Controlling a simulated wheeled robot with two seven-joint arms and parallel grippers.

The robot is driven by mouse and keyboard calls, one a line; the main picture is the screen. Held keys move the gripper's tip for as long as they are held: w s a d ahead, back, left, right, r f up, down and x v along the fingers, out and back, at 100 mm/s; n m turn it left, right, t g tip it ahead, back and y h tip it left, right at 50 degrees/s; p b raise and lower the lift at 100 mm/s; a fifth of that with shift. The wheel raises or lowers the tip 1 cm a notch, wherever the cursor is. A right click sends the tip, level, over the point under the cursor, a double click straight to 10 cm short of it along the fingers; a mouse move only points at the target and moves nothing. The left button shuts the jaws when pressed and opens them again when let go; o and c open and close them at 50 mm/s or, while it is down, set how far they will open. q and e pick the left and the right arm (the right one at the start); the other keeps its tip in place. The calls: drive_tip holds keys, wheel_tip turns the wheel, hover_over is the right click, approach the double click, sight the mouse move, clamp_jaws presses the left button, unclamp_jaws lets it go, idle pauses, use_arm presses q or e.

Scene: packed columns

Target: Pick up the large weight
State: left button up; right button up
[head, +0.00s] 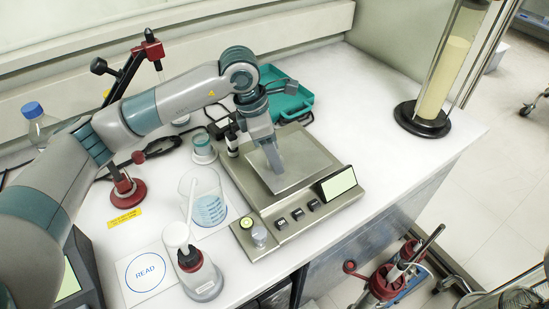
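My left arm comes in from the left, and its gripper (273,162) points down over the square steel pan of the balance (312,160). The fingertips are at or just above the pan; contact and the finger gap are unclear. I cannot make out a large weight for certain; one may be hidden by the gripper. An open teal case (290,102) lies behind the balance, partly covered by my wrist. A small dark and metallic piece (232,146) is at the balance's back left corner; I cannot tell what it is. My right gripper is not in view.
Left of the balance are a beaker of blue liquid (209,209), a red-collared bottle (199,275) and a READ card (146,272). A tall column on a black base (422,120) stands back right. The bench between it and the balance is clear.

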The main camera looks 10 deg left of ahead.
use_arm(q)
drive_tip(key=shift+s+r, duration=0.15)
drive_tip(key=c, duration=1.2)
drive_tip(key=shift+c, duration=0.4)
drive_tip(key=shift+r, duration=0.1)
drive_tip(key=shift+r, duration=0.55)
drive_tip(key=r, duration=0.2)
drive_tip(key=r+p, duration=0.1)
drive_tip(key=shift+s+d+r, duration=0.15)
drive_tip(key=shift+d+r, duration=0.05)
drive_tip(key=shift+d, duration=0.1)
drive_tip(key=s+d+r, duration=0.6)
drive_tip(key=s+d, duration=0.1)
drive_tip(key=d, duration=0.1)
drive_tip(key=shift+d+r+p, duration=0.15)
drive_tip(key=shift+d+p, duration=0.05)
drive_tip(key=shift+p, duration=0.25)
